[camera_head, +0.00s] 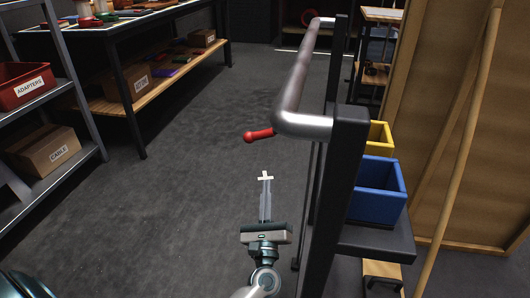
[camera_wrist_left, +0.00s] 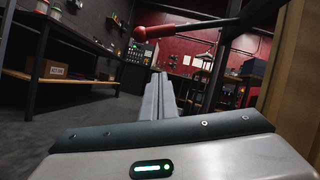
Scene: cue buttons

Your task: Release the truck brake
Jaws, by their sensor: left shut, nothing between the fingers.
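The red brake lever (camera_head: 259,135) sticks out to the left below the truck's metal push handle (camera_head: 294,90) in the head view. Its red grip also shows in the left wrist view (camera_wrist_left: 141,33), with a dark rod running right from it. My left gripper (camera_head: 265,180) is shut and empty, pointing forward, and appears in front of the lever and apart from it. Its shut fingers also show in the left wrist view (camera_wrist_left: 160,88), below the lever in the picture. My right gripper is not in view.
The truck's dark post (camera_head: 340,190) stands close to the right of my left gripper. The truck carries a blue bin (camera_head: 378,190) and a yellow bin (camera_head: 380,136). A shelf with a red bin (camera_head: 22,85) is at left, a workbench (camera_head: 130,28) behind it. Floor between is clear.

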